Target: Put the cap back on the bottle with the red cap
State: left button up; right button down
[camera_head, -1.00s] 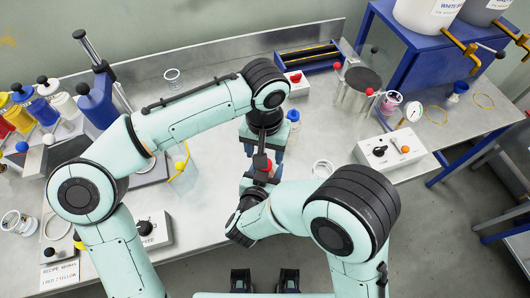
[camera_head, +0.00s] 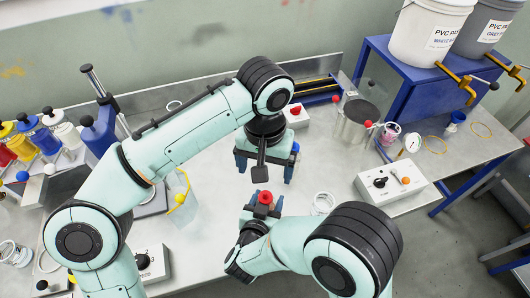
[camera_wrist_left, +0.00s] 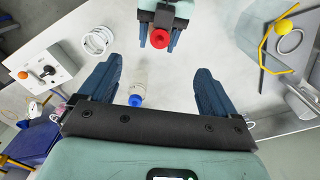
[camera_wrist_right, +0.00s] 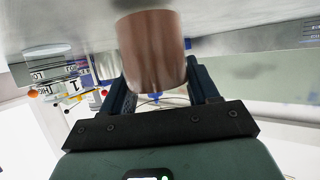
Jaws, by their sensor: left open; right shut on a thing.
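My right gripper (camera_head: 264,212) is shut on a red-topped bottle (camera_head: 265,197), held upright in front of my left gripper. In the right wrist view its reddish-brown cylindrical body (camera_wrist_right: 155,55) is between the fingers. The left wrist view shows its round red top (camera_wrist_left: 160,39) with a darker centre; I cannot tell whether this is a cap or an open neck. My left gripper (camera_head: 265,168) is open and empty, fingers pointing down, just beyond the bottle. A pale bottle with a blue cap (camera_wrist_left: 137,99) stands below and behind it. No loose red cap is clearly identifiable.
A white control box (camera_head: 391,184) and a white ring (camera_head: 323,203) are to the right. A metal pot (camera_head: 356,124) and a small box with a red button (camera_head: 296,115) stand behind. Several colored bottles (camera_head: 40,137) line the left. A clear beaker (camera_head: 181,190) stands left of the grippers.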

pick_arm(q)
notch_tip(320, 180, up, 5)
jog(key=shift+r, duration=0.1)
dwell(0.3)
pick_arm(e)
jog(key=shift+c, duration=1)
grip_release()
jog(key=v, duration=1.3)
jog(key=shift+s, duration=0.2)
jog(key=shift+r, duration=0.15)
